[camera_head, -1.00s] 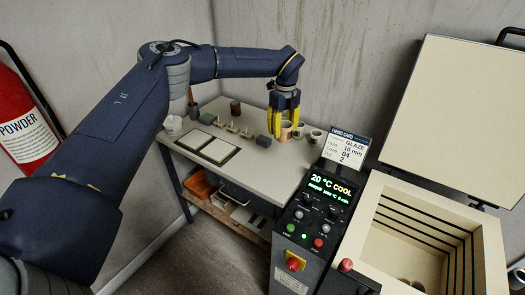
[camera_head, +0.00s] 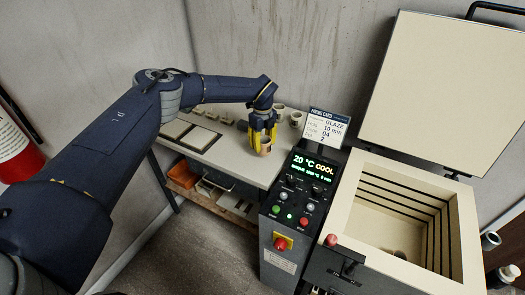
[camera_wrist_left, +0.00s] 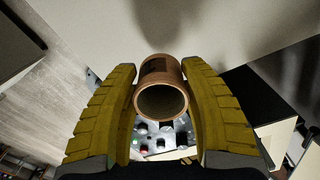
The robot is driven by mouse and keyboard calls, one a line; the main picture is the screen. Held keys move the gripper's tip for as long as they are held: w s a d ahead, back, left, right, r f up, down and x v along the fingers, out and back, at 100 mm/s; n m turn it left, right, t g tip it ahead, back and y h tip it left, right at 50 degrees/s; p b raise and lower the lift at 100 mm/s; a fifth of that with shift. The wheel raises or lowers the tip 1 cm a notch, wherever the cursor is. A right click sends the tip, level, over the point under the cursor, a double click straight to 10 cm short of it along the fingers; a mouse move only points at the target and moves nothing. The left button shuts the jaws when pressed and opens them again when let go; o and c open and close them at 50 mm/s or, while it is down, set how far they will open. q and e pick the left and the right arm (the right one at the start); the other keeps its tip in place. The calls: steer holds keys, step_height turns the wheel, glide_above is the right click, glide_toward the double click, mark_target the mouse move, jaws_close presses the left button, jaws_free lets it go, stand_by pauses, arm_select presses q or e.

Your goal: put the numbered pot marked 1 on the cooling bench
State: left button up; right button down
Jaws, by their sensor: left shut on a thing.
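My left gripper (camera_head: 262,142) is shut on a small brown-tan pot (camera_head: 265,147), held between its yellow fingers near the front right edge of the light-topped table. The left wrist view shows the pot (camera_wrist_left: 163,88) between both fingers, its open mouth toward the camera and a dark patch on its side. I cannot read a number on it. Other small pots (camera_head: 296,118) stand at the back right of the table. I cannot tell which surface is the cooling bench. My right gripper is not in view.
The kiln (camera_head: 395,215) stands open at the right, its lid (camera_head: 440,90) raised, with something small inside. The control box (camera_head: 300,200) and firing card (camera_head: 326,126) stand between table and kiln. Flat tiles (camera_head: 195,137) lie at the table's left. A red extinguisher (camera_head: 15,150) is at far left.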

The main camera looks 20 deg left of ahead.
mark_target(262, 150)
arm_select(q)
steer(key=shift+f, duration=2)
steer(key=shift+f, duration=0.15)
steer(key=o, duration=1.2)
step_height(262, 150, up, 12)
